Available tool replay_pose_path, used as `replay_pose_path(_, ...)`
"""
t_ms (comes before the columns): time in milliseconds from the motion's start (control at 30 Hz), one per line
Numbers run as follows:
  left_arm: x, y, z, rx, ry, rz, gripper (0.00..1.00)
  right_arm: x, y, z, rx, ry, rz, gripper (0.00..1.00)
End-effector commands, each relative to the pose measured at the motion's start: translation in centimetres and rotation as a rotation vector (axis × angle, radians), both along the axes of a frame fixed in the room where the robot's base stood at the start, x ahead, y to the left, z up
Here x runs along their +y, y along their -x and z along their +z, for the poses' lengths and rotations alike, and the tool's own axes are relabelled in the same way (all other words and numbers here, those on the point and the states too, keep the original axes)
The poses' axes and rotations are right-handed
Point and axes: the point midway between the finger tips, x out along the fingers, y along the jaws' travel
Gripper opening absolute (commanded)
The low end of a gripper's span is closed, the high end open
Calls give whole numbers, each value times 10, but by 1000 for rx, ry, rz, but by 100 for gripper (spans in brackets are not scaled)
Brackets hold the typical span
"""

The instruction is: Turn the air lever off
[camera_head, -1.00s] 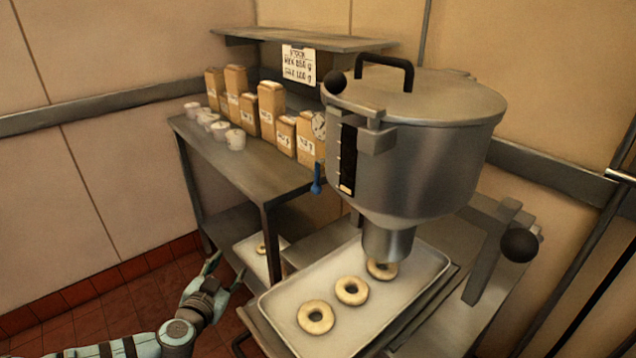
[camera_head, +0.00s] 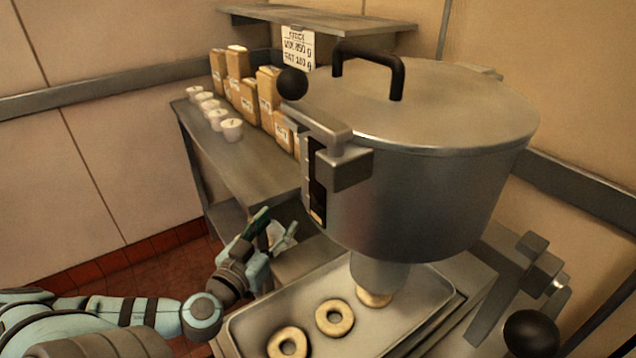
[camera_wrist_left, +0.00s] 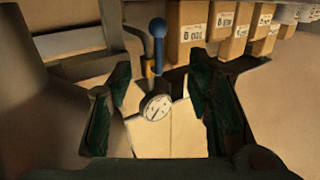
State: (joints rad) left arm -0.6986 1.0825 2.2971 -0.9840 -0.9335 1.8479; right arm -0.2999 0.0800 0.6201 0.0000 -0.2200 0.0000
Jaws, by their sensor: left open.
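The air lever (camera_wrist_left: 158,45) is a blue round-ended handle beside a round white dial gauge (camera_wrist_left: 156,106). In the left wrist view both lie between the fingers of my left gripper (camera_wrist_left: 161,85), with the blue end beyond the fingertips. The fingers are open and apart from the lever on both sides. In the head view my left gripper (camera_head: 275,228) is below and left of the steel hopper (camera_head: 420,190), and the lever is hidden there. My right gripper is out of view.
A steel shelf (camera_head: 245,165) with paper bags (camera_head: 240,98) and white cups (camera_head: 231,130) stands at the back left. A tray (camera_head: 400,325) with ring doughnuts (camera_head: 334,317) lies under the hopper spout. Black knobs (camera_head: 292,83) stick out near the hopper.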

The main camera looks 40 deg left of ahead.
Motion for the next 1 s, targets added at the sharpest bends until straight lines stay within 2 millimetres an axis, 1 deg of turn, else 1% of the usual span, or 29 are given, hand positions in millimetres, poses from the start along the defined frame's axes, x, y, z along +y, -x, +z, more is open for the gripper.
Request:
replay_pose_path(67,0,-6,-1,-4,1,-3,46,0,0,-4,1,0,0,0)
replay_pose_path(167,1,-21,-2,-7,0,-8,46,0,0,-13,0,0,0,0)
replay_pose_path(267,6,-45,-5,-9,2,-9,46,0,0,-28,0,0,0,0)
replay_pose_path(333,11,-66,-5,-12,5,-11,46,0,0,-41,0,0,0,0)
replay_pose_path(400,16,-85,-5,-11,8,-8,46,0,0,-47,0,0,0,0)
replay_pose_path(500,24,-110,-3,-9,10,-7,46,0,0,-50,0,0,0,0)
replay_pose_path(600,28,-127,-1,-5,8,-7,46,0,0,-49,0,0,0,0)
replay_pose_path(700,31,-138,-1,-3,5,-8,46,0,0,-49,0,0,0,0)
replay_pose_path(767,32,-142,-1,-3,3,-10,46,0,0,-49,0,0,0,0)
replay_pose_path(1000,33,-143,-1,-1,2,-10,46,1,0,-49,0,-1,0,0)
